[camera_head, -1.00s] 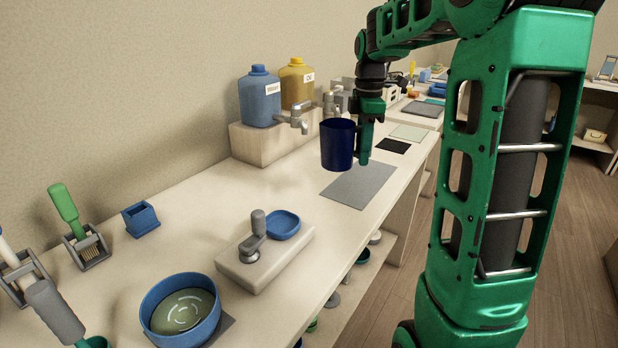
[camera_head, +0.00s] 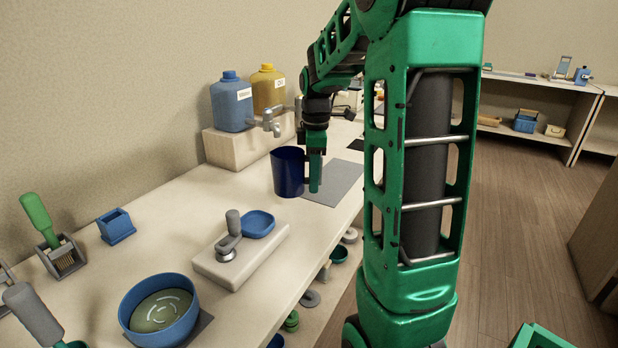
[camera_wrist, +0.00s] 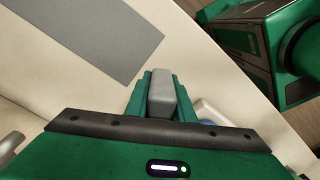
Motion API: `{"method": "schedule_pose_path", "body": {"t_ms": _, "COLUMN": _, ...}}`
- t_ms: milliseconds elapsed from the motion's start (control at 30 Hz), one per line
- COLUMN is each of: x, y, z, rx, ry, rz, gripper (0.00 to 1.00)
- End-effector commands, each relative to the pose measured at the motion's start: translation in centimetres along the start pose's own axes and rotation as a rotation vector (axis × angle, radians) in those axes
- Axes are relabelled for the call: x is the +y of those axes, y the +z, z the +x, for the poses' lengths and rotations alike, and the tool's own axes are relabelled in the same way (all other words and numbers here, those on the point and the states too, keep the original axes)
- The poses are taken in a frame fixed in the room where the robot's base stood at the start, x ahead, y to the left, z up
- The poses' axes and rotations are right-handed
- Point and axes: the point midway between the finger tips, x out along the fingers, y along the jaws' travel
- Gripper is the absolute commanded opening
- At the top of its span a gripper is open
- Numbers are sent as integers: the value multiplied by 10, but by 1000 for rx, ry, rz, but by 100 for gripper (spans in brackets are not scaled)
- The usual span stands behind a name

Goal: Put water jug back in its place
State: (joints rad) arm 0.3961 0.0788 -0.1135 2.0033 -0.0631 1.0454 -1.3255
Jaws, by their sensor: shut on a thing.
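The dark blue water jug (camera_head: 287,172) is upright beside the left edge of the grey mat (camera_head: 335,184), in front of the dispenser block. My gripper (camera_head: 315,178) is shut on it from its right side, pointing down. Whether the jug's base touches the counter I cannot tell. In the wrist view my gripper (camera_wrist: 160,92) has a grey piece between its fingers; the jug's body is hidden there. The grey mat (camera_wrist: 85,35) lies at upper left in that view.
Blue (camera_head: 231,104) and yellow (camera_head: 267,90) jugs with taps stand on a raised block (camera_head: 235,149).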

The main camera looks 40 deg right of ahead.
Motion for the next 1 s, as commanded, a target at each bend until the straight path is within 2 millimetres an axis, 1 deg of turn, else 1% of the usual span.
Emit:
{"method": "schedule_pose_path", "body": {"t_ms": 200, "x": 0, "y": 1, "z": 19, "rx": 0, "ry": -1, "rz": 1, "gripper": 0}}
{"method": "schedule_pose_path", "body": {"t_ms": 500, "x": 0, "y": 1, "z": 41, "rx": 0, "ry": -1, "rz": 0, "gripper": 0}}
{"method": "schedule_pose_path", "body": {"t_ms": 700, "x": 0, "y": 1, "z": 47, "rx": 0, "ry": 1, "rz": 0, "gripper": 0}}
{"method": "schedule_pose_path", "body": {"t_ms": 1000, "x": 0, "y": 1, "z": 47, "rx": 0, "ry": 1, "rz": 0, "gripper": 0}}
